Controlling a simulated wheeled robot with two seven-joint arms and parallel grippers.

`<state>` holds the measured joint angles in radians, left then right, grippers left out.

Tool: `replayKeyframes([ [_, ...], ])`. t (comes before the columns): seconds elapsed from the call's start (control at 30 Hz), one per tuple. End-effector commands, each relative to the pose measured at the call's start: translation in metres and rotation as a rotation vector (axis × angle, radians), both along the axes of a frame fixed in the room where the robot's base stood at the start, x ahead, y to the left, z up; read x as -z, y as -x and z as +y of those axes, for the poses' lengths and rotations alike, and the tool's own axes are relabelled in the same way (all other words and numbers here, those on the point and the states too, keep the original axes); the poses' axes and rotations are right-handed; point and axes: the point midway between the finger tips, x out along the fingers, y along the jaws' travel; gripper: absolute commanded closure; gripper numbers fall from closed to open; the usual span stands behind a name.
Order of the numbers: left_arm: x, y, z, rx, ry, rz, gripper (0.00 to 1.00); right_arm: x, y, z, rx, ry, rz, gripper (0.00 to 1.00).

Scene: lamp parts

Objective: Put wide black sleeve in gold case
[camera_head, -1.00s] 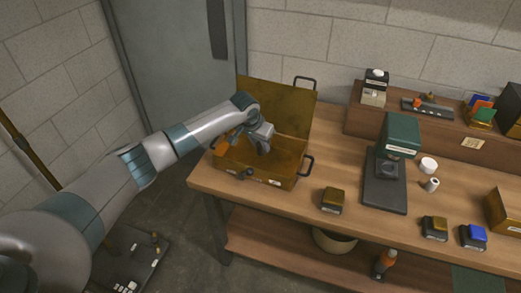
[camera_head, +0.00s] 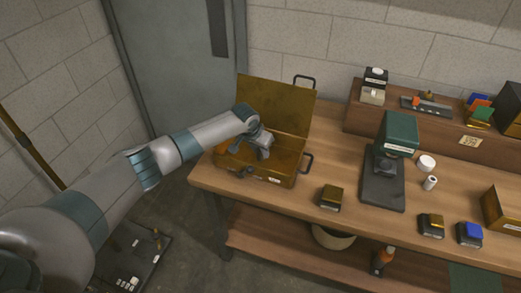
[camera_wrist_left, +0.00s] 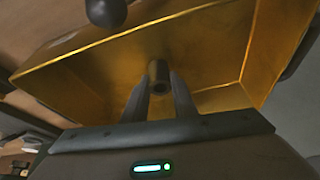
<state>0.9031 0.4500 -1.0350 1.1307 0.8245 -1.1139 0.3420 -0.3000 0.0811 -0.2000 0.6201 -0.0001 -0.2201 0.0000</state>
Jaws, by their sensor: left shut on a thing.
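The gold case (camera_head: 283,180) stands open at the left end of the table, with its lid tilted up at the back (camera_head: 276,97). My left gripper (camera_head: 262,153) is reaching into the case, over its inside. In the left wrist view my left gripper (camera_wrist_left: 159,85) is shut on a dark hollow cylinder, which looks like the wide black sleeve (camera_wrist_left: 158,70). The gold walls of the case (camera_wrist_left: 215,45) surround it in that view. I cannot tell whether the sleeve touches the case floor. My right gripper is not in view.
A small black-and-gold box (camera_head: 331,197) stands right of the case. A dark press with a green head (camera_head: 400,135) stands further right, beside a white roll (camera_head: 426,163). A raised shelf (camera_head: 440,133) runs along the wall.

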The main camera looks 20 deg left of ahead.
Motion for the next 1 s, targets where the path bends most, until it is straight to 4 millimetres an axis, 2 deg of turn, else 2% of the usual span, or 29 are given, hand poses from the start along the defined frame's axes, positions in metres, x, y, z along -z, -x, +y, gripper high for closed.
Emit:
replayKeyframes([
  [0.17, 0.003, 0.000, 0.000, 0.000, 0.000, 0.000, 0.97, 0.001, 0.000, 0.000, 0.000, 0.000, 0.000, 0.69],
  [0.2, 0.003, 0.000, 0.000, 0.000, 0.000, 0.000, 0.73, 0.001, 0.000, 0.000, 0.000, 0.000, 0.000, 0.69],
  [0.27, 0.002, 0.000, 0.000, 0.000, 0.000, 0.000, 0.59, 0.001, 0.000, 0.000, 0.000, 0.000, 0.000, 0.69],
  [0.3, 0.002, 0.000, 0.000, 0.000, 0.000, 0.000, 0.57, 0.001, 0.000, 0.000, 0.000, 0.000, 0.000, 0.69],
  [0.77, -0.003, 0.001, 0.001, -0.001, 0.000, 0.000, 0.57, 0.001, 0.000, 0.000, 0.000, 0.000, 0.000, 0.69],
  [1.0, -0.022, 0.008, 0.002, 0.001, 0.001, -0.002, 0.57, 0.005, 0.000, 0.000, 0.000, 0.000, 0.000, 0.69],
])
